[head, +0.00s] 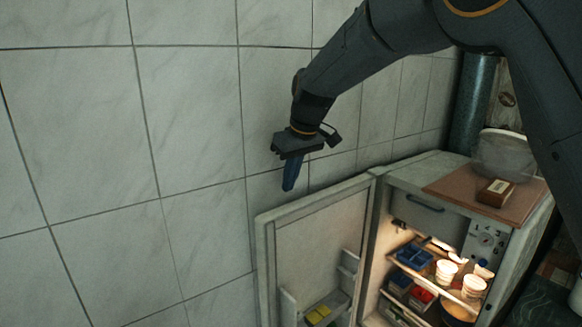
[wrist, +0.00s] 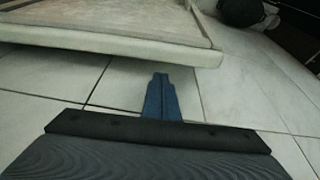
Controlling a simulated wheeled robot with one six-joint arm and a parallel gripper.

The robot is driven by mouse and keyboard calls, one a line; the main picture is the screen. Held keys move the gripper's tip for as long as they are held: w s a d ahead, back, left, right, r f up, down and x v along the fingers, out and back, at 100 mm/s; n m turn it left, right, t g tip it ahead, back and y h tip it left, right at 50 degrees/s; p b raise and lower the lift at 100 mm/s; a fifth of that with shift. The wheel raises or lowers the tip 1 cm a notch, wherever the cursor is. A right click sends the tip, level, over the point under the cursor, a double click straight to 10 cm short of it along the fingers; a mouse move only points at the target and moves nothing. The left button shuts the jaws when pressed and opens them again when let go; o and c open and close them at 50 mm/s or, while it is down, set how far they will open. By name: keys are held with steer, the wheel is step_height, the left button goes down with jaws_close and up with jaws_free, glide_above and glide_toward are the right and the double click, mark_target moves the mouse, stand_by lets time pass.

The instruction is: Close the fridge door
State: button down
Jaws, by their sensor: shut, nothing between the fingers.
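The fridge (head: 417,185) stands against the tiled wall at the lower right of the head view. Its door (head: 312,232) stands wide open to the left, its inner side with shelves showing. My gripper (head: 288,186) is shut and empty, pointing down just above the door's top edge in the picture, near the wall. In the wrist view my gripper (wrist: 160,78) shows as closed blue fingers. The edge of the door (wrist: 110,60) is just beyond the fingertips there. I see a gap in the picture and cannot tell the exact distance.
The lit fridge holds white cups (head: 446,270), blue and red boxes and a bowl. On its top are a brown board (head: 455,187), a small box (head: 495,192) and a clear bowl (head: 503,152). The tiled wall (head: 80,130) closes off the left.

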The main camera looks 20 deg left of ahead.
steer(key=shift+p+x, duration=0.6)
steer(key=shift+x, duration=1.55)
steer(key=shift+d, duration=0.15)
